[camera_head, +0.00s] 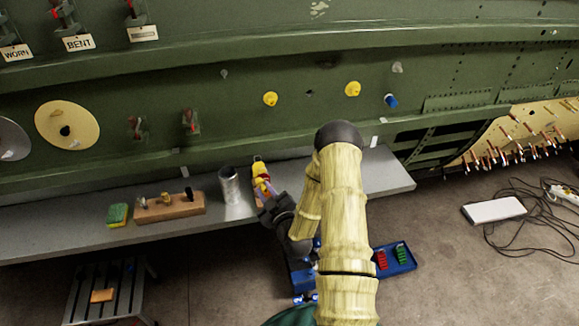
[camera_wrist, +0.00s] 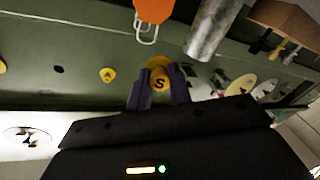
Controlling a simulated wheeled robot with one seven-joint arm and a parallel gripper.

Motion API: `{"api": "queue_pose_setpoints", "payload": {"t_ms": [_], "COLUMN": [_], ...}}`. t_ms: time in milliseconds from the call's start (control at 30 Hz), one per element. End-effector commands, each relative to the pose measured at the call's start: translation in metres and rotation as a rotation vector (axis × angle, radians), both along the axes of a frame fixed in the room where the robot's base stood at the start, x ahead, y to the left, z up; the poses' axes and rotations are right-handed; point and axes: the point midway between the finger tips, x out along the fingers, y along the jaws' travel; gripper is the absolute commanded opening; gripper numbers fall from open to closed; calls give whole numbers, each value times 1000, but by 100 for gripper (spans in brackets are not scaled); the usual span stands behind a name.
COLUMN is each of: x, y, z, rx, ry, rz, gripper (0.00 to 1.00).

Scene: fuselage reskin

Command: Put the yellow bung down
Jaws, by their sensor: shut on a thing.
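My gripper (camera_wrist: 158,92) is shut on a yellow bung (camera_wrist: 160,80) marked with a dark S, in the wrist view. The purple fingers stand on either side of it. In the head view my gripper (camera_head: 263,188) is over the grey bench (camera_head: 345,178), right of the metal cylinder. Yellow (camera_head: 259,168) shows at the fingertips there, with some red beside it. I cannot tell whether the held bung touches the bench. Two more yellow bungs, one left (camera_head: 270,99) and one right (camera_head: 353,89), sit on the green fuselage skin, with a dark hole (camera_head: 309,92) between them.
The metal cylinder (camera_head: 230,186), a wooden block (camera_head: 170,207) with small tools and a yellow-green sponge (camera_head: 117,214) stand on the bench, left of my gripper. A blue bung (camera_head: 390,101) is on the skin. The bench's right end is mostly clear. A blue tray (camera_head: 408,266) lies below.

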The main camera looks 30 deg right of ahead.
Motion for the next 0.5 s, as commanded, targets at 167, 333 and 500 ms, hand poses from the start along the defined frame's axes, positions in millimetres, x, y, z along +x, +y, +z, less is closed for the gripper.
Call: {"api": "queue_pose_setpoints", "payload": {"t_ms": [167, 333, 500], "x": [-19, -34, -37], "y": [56, 85, 91], "z": [-30, -45, -49], "rx": [8, -1, -7], "ry": [17, 29, 30], "rz": [2, -10, -15], "gripper": [0, 0, 0]}}
